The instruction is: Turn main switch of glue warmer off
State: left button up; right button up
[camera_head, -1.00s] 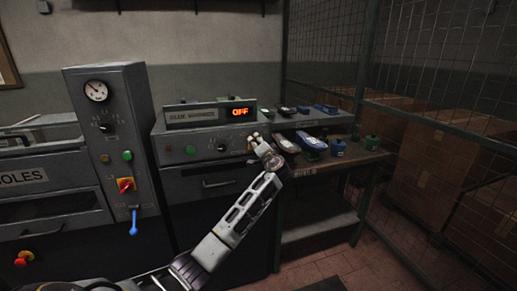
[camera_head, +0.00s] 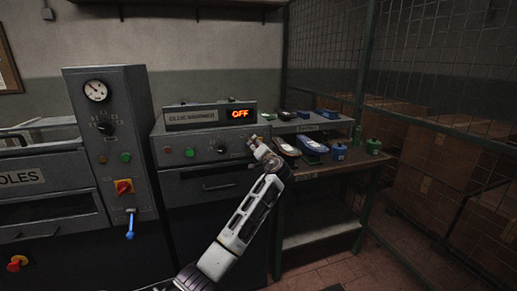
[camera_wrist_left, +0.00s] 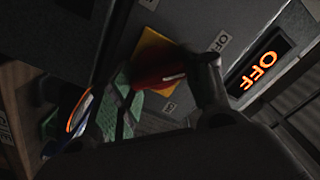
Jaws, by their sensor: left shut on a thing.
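The glue warmer (camera_head: 186,127) stands in the middle of the head view, and its display (camera_head: 240,113) reads OFF in orange. The display also shows in the left wrist view (camera_wrist_left: 259,71). The red main switch knob (camera_wrist_left: 158,76) on its yellow plate (camera_wrist_left: 152,48) shows in the left wrist view. My left gripper (camera_head: 253,144) is at the right end of the warmer's front panel, shut on the red knob. It covers the switch in the head view. The exact angle of the knob is hard to read. My right gripper is not in view.
Left of the warmer stands a grey control column (camera_head: 105,150) with a gauge, a red-yellow switch and a blue-handled lever (camera_head: 130,225). To the right, a shelf (camera_head: 330,166) holds shoes and small pots. A wire mesh fence (camera_head: 440,70) closes the right side.

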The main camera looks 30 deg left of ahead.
pick_arm(q)
jog(key=shift+f, duration=0.25)
jog(key=o, duration=0.9)
jog(key=shift+o, duration=0.6)
jog(key=shift+r, duration=0.1)
jog(key=shift+r, duration=0.1)
jog(key=shift+s+d, duration=0.1)
jog(key=shift+d, duration=0.05)
jog(key=v, duration=1.1)
jog(key=shift+s+d, duration=0.2)
jog(key=shift+d, duration=0.1)
